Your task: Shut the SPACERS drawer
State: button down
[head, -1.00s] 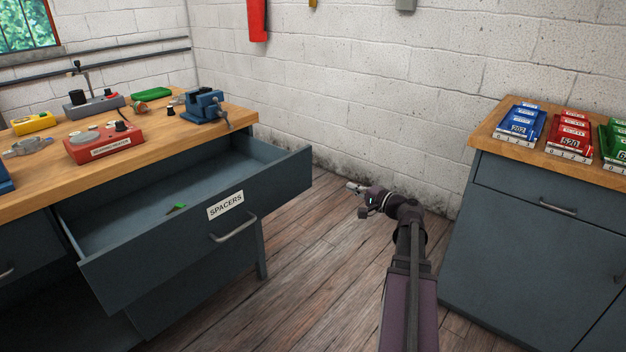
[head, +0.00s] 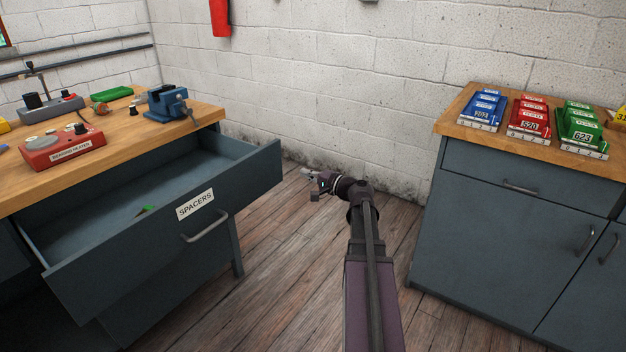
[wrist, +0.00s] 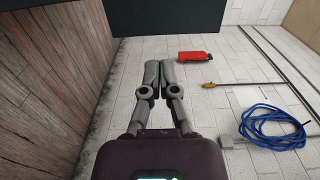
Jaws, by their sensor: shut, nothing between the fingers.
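The SPACERS drawer (head: 240,190) stands pulled far out from the workbench at the left of the head view. Its front carries a white SPACERS label (head: 195,204) and a grey bar handle (head: 205,226). A small green item (head: 146,210) lies inside on the drawer floor. My gripper (head: 306,171) is to the right of the drawer front, apart from it, in front of the block wall. In the wrist view my gripper's two fingers (wrist: 150,75) are together with nothing between them. A dark panel (wrist: 190,18) crosses the top of the wrist view; I cannot tell what it is.
The workbench top (head: 130,135) holds a blue vise (head: 168,104) and a red bearing heater (head: 62,147). A grey cabinet (head: 500,220) with blue, red and green packs stands at the right. Wooden floor (head: 275,260) lies clear between them.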

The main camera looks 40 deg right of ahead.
aim_at(280, 164)
jog(key=x, duration=0.8)
